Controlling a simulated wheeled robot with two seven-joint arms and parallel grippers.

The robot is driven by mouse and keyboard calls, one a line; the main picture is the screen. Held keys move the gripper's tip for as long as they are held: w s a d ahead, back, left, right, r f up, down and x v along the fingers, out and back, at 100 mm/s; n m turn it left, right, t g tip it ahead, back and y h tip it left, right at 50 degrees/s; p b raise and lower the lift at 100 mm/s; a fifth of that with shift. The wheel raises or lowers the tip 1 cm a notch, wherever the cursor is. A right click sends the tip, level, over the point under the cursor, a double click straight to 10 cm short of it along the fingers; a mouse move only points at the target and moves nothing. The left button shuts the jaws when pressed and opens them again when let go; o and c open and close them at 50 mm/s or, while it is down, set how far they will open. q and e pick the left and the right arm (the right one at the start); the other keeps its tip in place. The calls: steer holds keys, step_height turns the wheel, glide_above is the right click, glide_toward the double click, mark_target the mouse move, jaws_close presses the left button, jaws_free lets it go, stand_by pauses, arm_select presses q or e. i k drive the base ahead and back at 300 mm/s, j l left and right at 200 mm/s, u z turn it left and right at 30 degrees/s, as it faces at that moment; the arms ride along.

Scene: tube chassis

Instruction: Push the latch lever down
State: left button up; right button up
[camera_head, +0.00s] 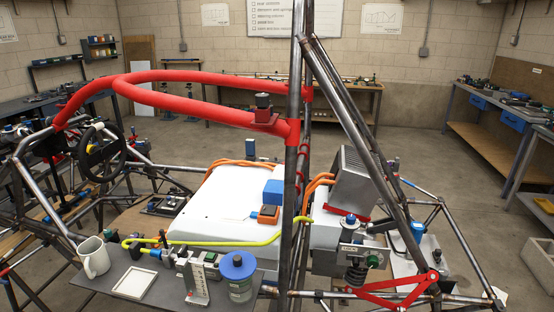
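No part clearly shows as the latch lever, so I cannot tell which one it is. A red bracket with a black knob (263,103) sits on the red bent tube (200,93), near the upright post. A small silver upright plate (197,283) with a green-marked block stands on the front grey tray (160,300). Neither of my grippers is in view.
A white mug (94,257), a white square frame (134,283) and a blue-topped jar (238,276) stand on the grey tray. A yellow-green tube (210,242) crosses behind them. The dark upright post (293,70) and slanted tubes divide the space. Workbenches line the walls.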

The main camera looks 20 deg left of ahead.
mark_target(162, 231)
steer(key=u, duration=1.55)
